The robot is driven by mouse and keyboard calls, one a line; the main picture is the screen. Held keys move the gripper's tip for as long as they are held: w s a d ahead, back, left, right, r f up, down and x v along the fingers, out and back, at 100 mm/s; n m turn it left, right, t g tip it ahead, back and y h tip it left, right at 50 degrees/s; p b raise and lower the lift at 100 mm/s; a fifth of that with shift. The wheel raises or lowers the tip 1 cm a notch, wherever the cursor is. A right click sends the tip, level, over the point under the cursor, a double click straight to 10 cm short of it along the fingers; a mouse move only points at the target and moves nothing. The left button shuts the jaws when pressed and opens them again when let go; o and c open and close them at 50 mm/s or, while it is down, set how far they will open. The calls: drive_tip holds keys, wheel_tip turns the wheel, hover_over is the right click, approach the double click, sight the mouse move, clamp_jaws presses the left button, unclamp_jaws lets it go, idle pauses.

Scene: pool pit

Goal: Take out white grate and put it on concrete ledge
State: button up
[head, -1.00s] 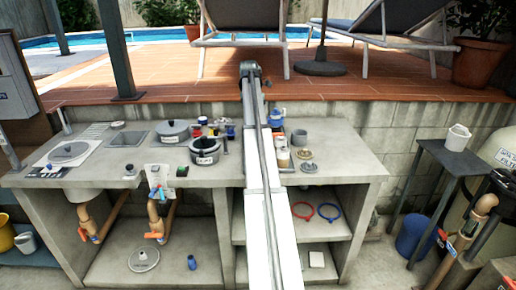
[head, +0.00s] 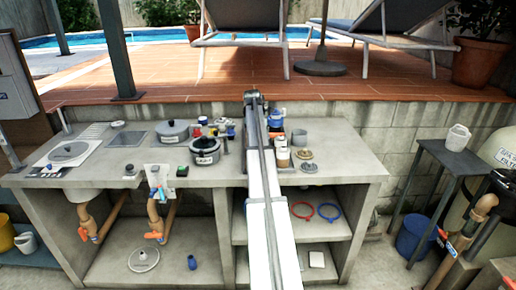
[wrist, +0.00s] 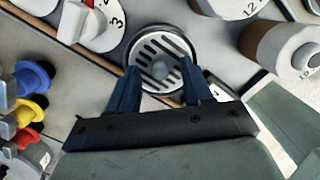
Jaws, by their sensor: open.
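In the head view the grate is not visible, hidden behind my arm. My gripper is also mostly hidden there, at the far end of my arm over the counter. A grey concrete counter top (head: 345,165) is bare at its right; I cannot tell which surface is the concrete ledge.
In the wrist view, a white dial (wrist: 88,22) is close at the upper left, blue, yellow and red knobs at the left, and numbered cylinders (wrist: 290,48) at the right. In the head view, a grey lidded pot (head: 205,151) stands left of my arm.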

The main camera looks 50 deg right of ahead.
drive_tip(key=shift+f, duration=0.25)
clamp_jaws()
drive_tip(key=shift+r, duration=0.1)
idle(0.4)
wheel_tip(320, 180, up, 10)
idle(0.5)
